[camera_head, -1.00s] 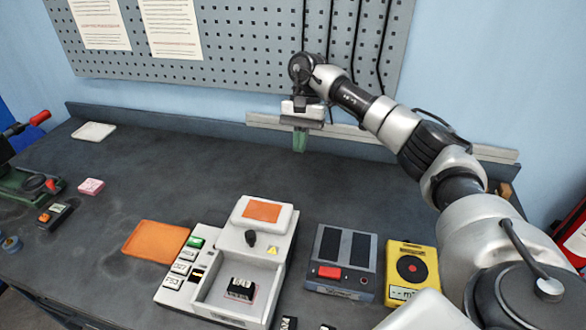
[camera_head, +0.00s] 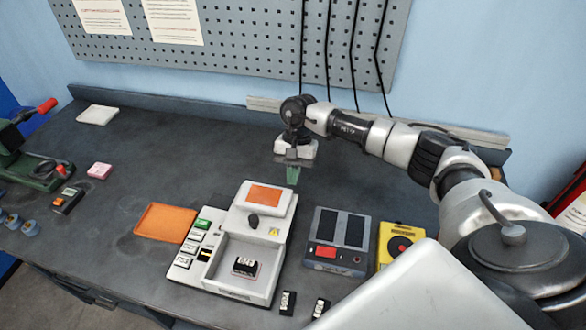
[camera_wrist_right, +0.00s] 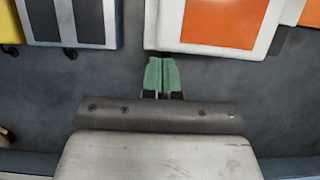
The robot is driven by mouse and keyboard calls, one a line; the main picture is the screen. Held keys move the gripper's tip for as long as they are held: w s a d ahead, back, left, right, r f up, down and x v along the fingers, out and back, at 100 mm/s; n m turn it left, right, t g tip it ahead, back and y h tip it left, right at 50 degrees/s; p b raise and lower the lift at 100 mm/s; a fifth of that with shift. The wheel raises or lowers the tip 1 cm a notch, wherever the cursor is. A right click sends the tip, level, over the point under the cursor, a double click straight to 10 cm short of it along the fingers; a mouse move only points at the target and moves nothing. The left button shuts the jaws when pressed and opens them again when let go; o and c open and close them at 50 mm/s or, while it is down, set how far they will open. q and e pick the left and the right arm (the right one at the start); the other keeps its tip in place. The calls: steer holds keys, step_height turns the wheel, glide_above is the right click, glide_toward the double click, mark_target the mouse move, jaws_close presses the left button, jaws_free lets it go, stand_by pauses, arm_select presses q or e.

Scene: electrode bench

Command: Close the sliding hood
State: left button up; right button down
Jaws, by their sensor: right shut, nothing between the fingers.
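The sliding hood (camera_head: 264,199) is the white cover with an orange top panel at the back of the white bench device (camera_head: 213,270). It has a dark knob (camera_head: 253,221) on its front. The bay in front of it is open, with a small black-and-white block (camera_head: 245,266) inside. My right gripper (camera_head: 292,178) is shut and empty, pointing down just behind the hood's back right corner. In the right wrist view, its green fingertips (camera_wrist_right: 162,72) are together near the edge of the hood (camera_wrist_right: 225,25). Contact cannot be told. My left gripper is not in view.
A grey box with a red button (camera_head: 338,240) and a yellow device (camera_head: 396,242) stand right of the white device. An orange tray (camera_head: 165,222) lies to its left. Small black blocks (camera_head: 288,302) lie at the front edge. The bench behind is mostly clear.

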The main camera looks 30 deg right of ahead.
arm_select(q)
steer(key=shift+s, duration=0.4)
arm_select(e)
steer(key=shift+a, duration=0.1)
steer(key=shift+s, duration=0.1)
steer(key=b, duration=0.2)
glide_toward(277, 238)
steer(key=x, duration=0.5)
steer(key=shift+s+a+f, duration=0.1)
steer(key=shift+f, duration=0.1)
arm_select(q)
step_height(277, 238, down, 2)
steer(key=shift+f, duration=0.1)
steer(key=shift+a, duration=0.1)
arm_select(e)
steer(key=shift+r, duration=0.15)
